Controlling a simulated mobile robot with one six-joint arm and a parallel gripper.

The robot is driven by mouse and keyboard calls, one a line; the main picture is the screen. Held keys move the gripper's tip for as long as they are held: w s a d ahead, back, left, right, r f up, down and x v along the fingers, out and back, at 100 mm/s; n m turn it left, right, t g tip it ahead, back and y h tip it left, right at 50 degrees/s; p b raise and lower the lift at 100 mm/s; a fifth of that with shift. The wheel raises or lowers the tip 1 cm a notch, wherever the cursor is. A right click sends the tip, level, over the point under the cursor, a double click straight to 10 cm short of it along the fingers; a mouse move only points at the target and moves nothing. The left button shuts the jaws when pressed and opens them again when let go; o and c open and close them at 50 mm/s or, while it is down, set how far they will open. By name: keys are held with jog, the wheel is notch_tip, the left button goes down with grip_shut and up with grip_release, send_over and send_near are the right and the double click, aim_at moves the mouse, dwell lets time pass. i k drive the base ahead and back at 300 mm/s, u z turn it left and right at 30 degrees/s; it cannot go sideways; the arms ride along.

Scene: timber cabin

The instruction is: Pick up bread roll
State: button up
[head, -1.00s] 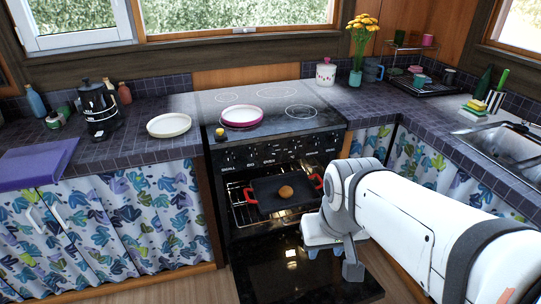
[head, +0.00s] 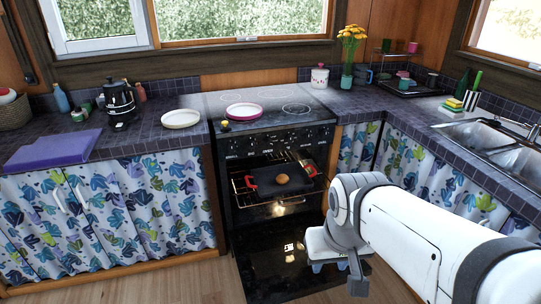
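The bread roll (head: 283,179) is small, round and golden brown. It sits on a dark baking tray with red handles (head: 270,190) on the rack inside the open oven (head: 237,205). My gripper (head: 330,267) is in front of the oven at the right, lower than the roll and apart from it.
The oven door (head: 285,265) hangs open, low in front of the oven. A white plate (head: 181,119) and a purple mat (head: 52,150) lie on the left counter. A pink-rimmed dish (head: 244,110) is on the stove. The sink (head: 490,142) is at right. Floor is free at lower left.

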aim_at(282, 179)
jog(key=z, duration=0.15)
jog(key=i, duration=1.05)
jog(key=u, duration=0.15)
